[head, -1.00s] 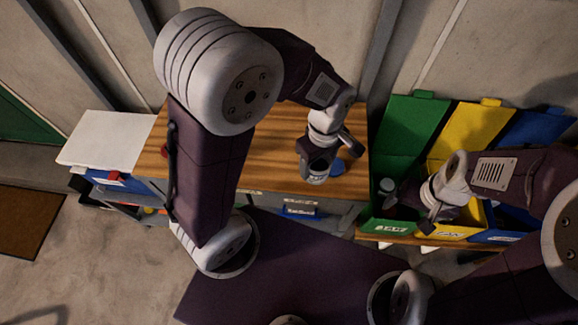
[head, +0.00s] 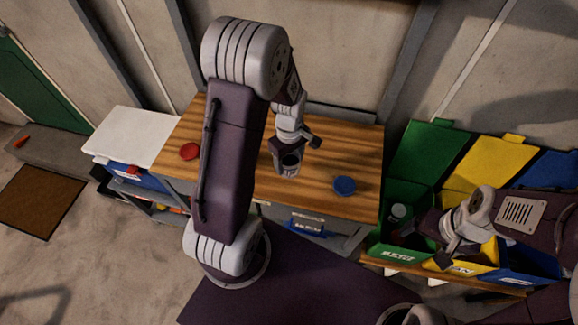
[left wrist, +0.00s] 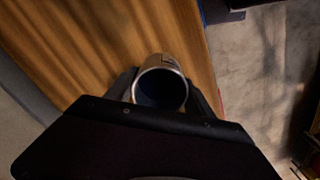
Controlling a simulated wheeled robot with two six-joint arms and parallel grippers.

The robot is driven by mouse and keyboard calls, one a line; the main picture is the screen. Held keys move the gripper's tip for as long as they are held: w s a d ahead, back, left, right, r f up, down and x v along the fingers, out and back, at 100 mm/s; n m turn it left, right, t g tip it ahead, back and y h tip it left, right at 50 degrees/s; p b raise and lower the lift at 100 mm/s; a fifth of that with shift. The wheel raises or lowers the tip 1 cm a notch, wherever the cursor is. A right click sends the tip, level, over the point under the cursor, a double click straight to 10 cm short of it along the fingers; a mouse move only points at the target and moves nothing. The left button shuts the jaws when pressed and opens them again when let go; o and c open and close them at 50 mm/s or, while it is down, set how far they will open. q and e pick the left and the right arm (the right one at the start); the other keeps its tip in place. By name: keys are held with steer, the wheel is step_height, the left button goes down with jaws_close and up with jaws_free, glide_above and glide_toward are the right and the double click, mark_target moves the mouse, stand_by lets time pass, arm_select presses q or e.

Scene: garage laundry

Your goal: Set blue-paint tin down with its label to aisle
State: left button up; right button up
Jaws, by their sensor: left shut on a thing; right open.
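A small metallic tin (head: 288,168) is in my left gripper (head: 292,149), over the middle of the wooden workbench. The left wrist view shows the tin (left wrist: 160,62) between the two fingers, with a silvery rim and a dark bluish inside. Its label does not show clearly, so I cannot tell which way it faces. Whether its base touches the bench is unclear. The workbench (head: 235,185) carries a flat blue disc (head: 344,186) right of the tin and a red disc (head: 190,151) to the left. My right gripper (head: 447,252) is open and empty near the bins.
A green bin (head: 395,253), a yellow bin (head: 470,266) and a blue bin (head: 528,262) stand right of the bench with lids raised. A whitish container (head: 398,211) is in the green one. A white-topped unit (head: 135,135) stands left. Bare bench surrounds the blue disc.

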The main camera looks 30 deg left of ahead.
arm_select(q)
steer(key=shift+a, duration=0.2)
steer(key=f, duration=0.3)
steer(key=shift+s+d+f, duration=0.15)
steer(key=shift+d+f, duration=0.05)
steer(key=shift+d, duration=0.05)
steer(key=shift+w+a+f, duration=0.15)
steer(key=shift+w+f, duration=0.05)
steer(key=shift+f, duration=0.15)
steer(key=shift+s+f, duration=0.1)
steer(key=shift+f, duration=0.1)
steer(key=o, duration=1.5)
steer(key=shift+r, duration=0.1)
step_height(320, 180, up, 12)
steer(key=s+d+m, duration=0.1)
steer(key=s+m, duration=0.1)
steer(key=m, duration=0.2)
steer(key=s+d+f+m, duration=0.1)
steer(key=s+d+m, duration=0.1)
steer(key=s+m, duration=0.1)
steer(key=s+d+m+t, duration=0.1)
steer(key=s+d+m, duration=0.1)
steer(key=m, duration=0.4)
steer(key=shift+s+f, duration=0.15)
steer(key=shift+s, duration=0.5)
